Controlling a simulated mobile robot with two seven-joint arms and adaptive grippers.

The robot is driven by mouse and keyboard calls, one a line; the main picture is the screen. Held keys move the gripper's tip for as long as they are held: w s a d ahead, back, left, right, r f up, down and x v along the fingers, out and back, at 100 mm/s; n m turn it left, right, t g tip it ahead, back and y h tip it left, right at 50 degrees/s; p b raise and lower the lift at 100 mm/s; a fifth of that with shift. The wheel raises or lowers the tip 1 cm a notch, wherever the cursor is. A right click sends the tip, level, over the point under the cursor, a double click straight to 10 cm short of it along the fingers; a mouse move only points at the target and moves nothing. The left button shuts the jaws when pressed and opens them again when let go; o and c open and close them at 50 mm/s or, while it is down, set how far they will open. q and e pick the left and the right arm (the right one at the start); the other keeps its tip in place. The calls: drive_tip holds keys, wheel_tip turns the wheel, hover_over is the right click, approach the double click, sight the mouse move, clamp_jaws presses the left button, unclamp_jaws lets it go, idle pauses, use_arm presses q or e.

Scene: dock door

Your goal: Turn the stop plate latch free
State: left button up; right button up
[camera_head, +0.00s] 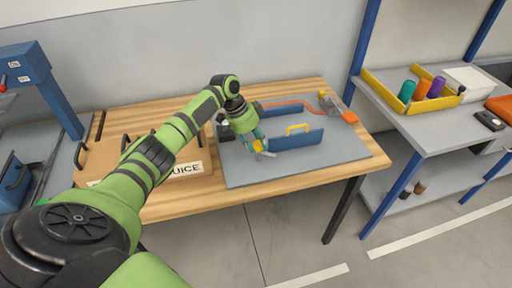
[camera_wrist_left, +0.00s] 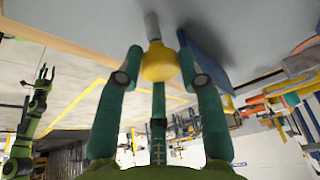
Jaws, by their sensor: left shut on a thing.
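My left gripper (camera_head: 258,147) reaches over the grey board (camera_head: 235,178) on the wooden table. In the left wrist view its teal fingers (camera_wrist_left: 158,75) are closed around a yellow knob (camera_wrist_left: 159,63) on a short grey shaft, which I take to be the latch. In the head view the fingers partly hide this knob (camera_head: 259,145). A blue stop plate (camera_head: 300,141) with a yellow handle (camera_head: 297,129) stands just right of the gripper; its edge shows in the wrist view (camera_wrist_left: 200,60). My right gripper (camera_wrist_left: 44,75) shows small at the wrist view's left, fingers apart and empty.
An orange strap (camera_head: 285,104) runs behind the plate to a metal and orange fitting (camera_head: 348,117). A cardboard piece with a label (camera_head: 187,171) lies left of the board. A shelf with a yellow bin (camera_head: 385,93) stands right. The board's front right is clear.

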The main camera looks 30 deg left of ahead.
use_arm(q)
drive_tip(key=m+g+b, duration=0.1)
drive_tip(key=m+b, duration=0.1)
drive_tip(key=b, duration=0.1)
drive_tip(key=m+g+b, duration=0.1)
drive_tip(key=m+b, duration=0.2)
drive_tip(key=m+h+b, duration=0.1)
drive_tip(key=m+b, duration=0.2)
drive_tip(key=shift+w+d+f+g+b, duration=0.1)
drive_tip(key=shift+w+d+g+b, duration=0.05)
drive_tip(key=shift+w+g+b, duration=0.2)
drive_tip(key=shift+r+m+g+b, duration=0.2)
drive_tip(key=shift+m+g+b, duration=0.35)
drive_tip(key=shift+m+b, duration=0.8)
drive_tip(key=o, duration=1)
drive_tip(key=shift+o, duration=0.6)
drive_tip(key=shift+d, duration=0.1)
